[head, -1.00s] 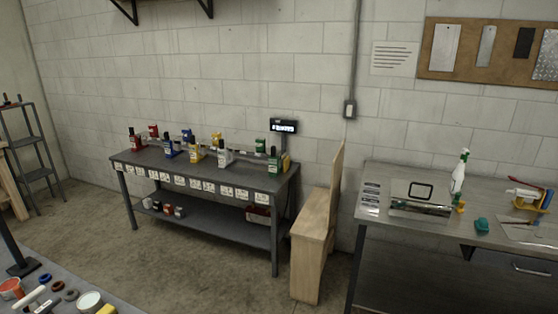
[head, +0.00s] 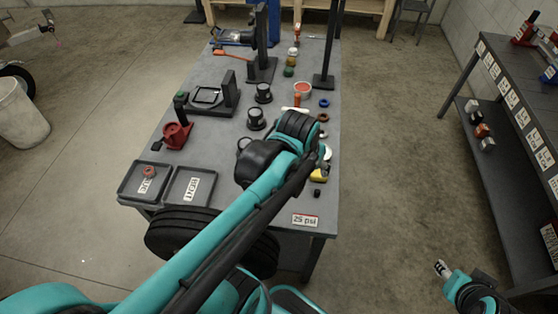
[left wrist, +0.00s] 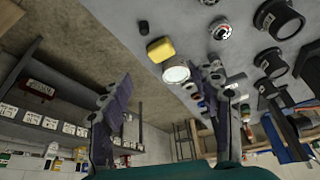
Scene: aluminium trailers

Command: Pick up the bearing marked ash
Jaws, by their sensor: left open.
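Round parts lie on the grey table (head: 214,134); I cannot read the word ash on any of them. A round metal ring with a dark and red centre (left wrist: 220,28) lies on the table in the left wrist view. A blue ring (head: 324,103) and a brown ring (head: 322,118) lie near the table's right edge. My left gripper (left wrist: 170,75) is open and empty, with its fingers apart near a white-topped round tin (left wrist: 176,70) and a yellow block (left wrist: 160,49). In the head view my left arm hides this gripper. My right gripper (head: 443,269) is over the floor at lower right.
Two dark trays stand at the table's near left; the left tray (head: 127,187) holds a small red ring. Dark round pots (head: 263,93), a red jack (head: 177,134) and black stands (head: 262,68) occupy the table. A shelf bench (head: 500,100) stands right, across clear floor.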

